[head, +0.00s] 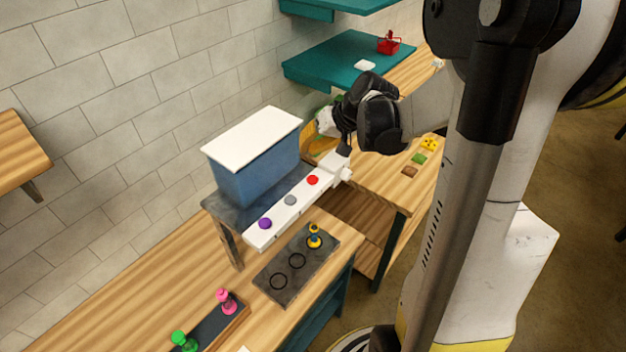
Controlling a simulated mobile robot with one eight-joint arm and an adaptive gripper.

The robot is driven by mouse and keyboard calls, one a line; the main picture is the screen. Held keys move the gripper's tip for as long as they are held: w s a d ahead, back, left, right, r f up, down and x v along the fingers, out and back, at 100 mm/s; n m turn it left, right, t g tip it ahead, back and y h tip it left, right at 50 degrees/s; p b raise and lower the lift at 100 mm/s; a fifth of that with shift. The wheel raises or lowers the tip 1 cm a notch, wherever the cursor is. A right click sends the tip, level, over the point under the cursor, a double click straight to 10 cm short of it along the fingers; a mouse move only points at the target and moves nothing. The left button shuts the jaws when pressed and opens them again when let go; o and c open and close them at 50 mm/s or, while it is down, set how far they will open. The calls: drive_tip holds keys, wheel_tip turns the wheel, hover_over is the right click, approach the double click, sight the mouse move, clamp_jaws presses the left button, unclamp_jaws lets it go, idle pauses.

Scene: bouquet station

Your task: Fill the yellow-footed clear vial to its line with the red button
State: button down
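The yellow-footed clear vial (314,237) stands at the right end of a dark tray (275,268). It is too small to tell its line or any liquid in it. The red button (313,180) is on the top of a white bar (257,237), beside a grey button (290,200) and a purple button (265,223). My gripper (343,152) is above the right end of the bar, to the upper right of the red button. Its fingers are dark and partly hidden, so I cannot tell whether they are open.
A blue tank (255,176) with a white lid stands behind the bar. A pink vial (226,301) and a green vial (183,341) stand on a dark rack at the front left. Teal shelves (340,62) hang at the back. Two rings on the tray are empty.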

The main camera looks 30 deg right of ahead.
sight(309, 178)
wheel_tip(309, 178, down, 8)
drive_tip(key=b, duration=0.5)
drive_tip(key=shift+r+b, duration=0.1)
drive_tip(key=shift+b, duration=0.25)
idle(0.9)
drive_tip(key=shift+f+b, duration=0.4)
drive_tip(key=shift+b, duration=0.1)
drive_tip(key=shift+f+b, duration=0.55)
drive_tip(key=shift+f, duration=0.05)
idle(0.5)
drive_tip(key=shift+r, duration=0.1)
drive_tip(key=shift+r+p, duration=0.7)
drive_tip(key=shift+r, duration=0.25)
wheel_tip(309, 178, up, 5)
drive_tip(key=p, duration=0.3)
